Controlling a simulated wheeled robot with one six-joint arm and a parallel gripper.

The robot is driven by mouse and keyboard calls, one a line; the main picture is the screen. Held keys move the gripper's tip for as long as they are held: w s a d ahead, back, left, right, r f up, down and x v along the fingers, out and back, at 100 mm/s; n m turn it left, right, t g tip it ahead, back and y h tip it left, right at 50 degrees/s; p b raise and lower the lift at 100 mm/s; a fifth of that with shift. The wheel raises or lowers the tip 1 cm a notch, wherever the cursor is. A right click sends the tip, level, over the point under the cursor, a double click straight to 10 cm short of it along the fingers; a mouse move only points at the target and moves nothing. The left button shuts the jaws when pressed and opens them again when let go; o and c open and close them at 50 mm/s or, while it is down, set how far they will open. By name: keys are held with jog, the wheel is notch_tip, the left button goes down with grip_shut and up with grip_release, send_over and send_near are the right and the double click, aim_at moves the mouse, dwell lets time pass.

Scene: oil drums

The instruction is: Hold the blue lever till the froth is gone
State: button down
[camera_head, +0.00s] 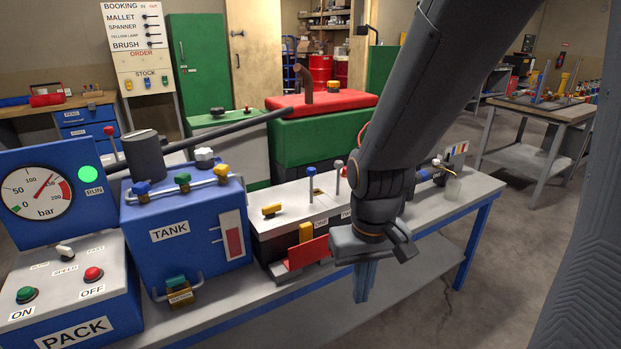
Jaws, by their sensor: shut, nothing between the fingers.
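A blue tap handle (141,188) also sits on top of the blue TANK box (178,255). My gripper (363,297) points down in front of the bench, to the right of and nearer than the blue-topped lever. Its blue-grey fingers are shut and empty, touching no lever. A small clear jar (453,189) stands at the bench's right end. I cannot make out any froth.
The PACK box (75,315) with ON and OFF buttons and a pressure gauge (37,196) stand at left. A green machine with a red lid (330,103) stands behind. Bench top (450,218) at right is mostly clear.

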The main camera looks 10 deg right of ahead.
aim_at(312, 173)
jog(key=w+d+r+n+t+p, duration=0.15)
jog(key=w+t, duration=0.35)
jog(key=w, duration=0.5)
jog(key=w+d+r+t+p, duration=0.1)
jog(key=w+t+p, duration=0.2)
jog(key=w+t, duration=0.45)
jog(key=w+a+r+t+y+p, duration=0.1)
jog(key=w+r+t+y, duration=0.1)
jog(key=w+r, duration=0.2)
notch_tip(312, 173, up, 2)
jog(key=shift+r+t, duration=0.15)
jog(key=shift+t, duration=0.2)
jog(key=p+x, duration=0.4)
jog(key=x, duration=1)
jog(key=shift+r, duration=0.1)
